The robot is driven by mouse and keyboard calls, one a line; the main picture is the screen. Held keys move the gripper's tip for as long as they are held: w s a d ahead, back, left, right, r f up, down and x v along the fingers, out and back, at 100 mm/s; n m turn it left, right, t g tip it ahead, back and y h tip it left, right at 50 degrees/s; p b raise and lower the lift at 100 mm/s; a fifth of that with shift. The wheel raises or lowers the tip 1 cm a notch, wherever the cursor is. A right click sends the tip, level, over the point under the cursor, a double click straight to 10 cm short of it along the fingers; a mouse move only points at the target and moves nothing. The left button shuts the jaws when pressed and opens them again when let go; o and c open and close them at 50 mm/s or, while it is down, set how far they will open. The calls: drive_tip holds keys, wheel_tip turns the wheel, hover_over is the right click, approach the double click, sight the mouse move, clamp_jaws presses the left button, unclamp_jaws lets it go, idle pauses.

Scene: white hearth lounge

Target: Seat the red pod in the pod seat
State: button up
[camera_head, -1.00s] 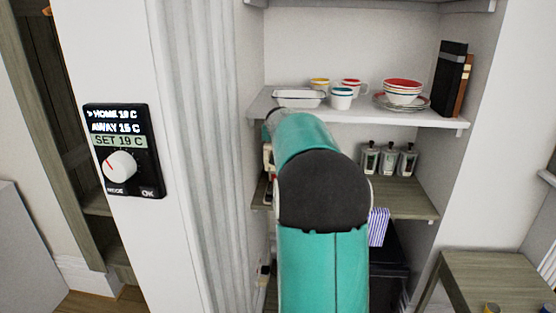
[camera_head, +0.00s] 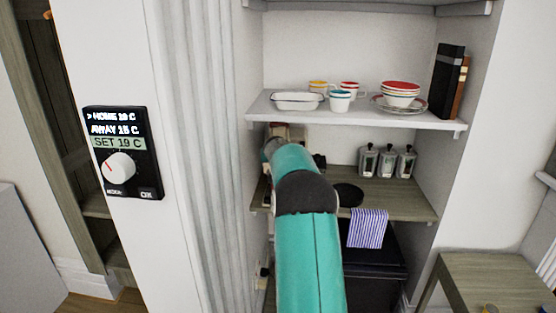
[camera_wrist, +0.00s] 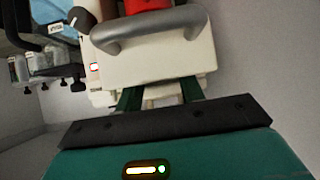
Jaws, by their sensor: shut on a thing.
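A cream machine (camera_wrist: 160,66) with a curved grey handle (camera_wrist: 150,27) fills the upper middle of the wrist view. Its top (camera_head: 297,131) shows on the middle shelf in the head view, behind my arm. A red part (camera_wrist: 148,4) is cut off at the wrist view's top edge beyond the handle; I cannot tell whether it is the pod. A red patch (camera_head: 277,125) also shows there in the head view. My gripper (camera_wrist: 160,94) is close against the machine. Its fingertips are hidden, and I cannot make out what they hold. The pod seat is not clearly visible.
Dispensers (camera_head: 387,163), a black disc (camera_head: 348,195) and a striped cloth (camera_head: 368,229) are right of my arm on the middle shelf (camera_head: 400,202). Dishes stand on the shelf above (camera_head: 370,116). A wall panel (camera_head: 222,150) borders the left side.

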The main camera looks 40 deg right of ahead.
drive_tip(key=shift+f, duration=0.2)
drive_tip(key=o, duration=1)
drive_tip(key=shift+r, duration=0.25)
drive_tip(key=shift+s+a+r, duration=0.15)
drive_tip(key=shift+r, duration=0.05)
drive_tip(key=v, duration=1.1)
drive_tip(key=shift+s+a, duration=0.15)
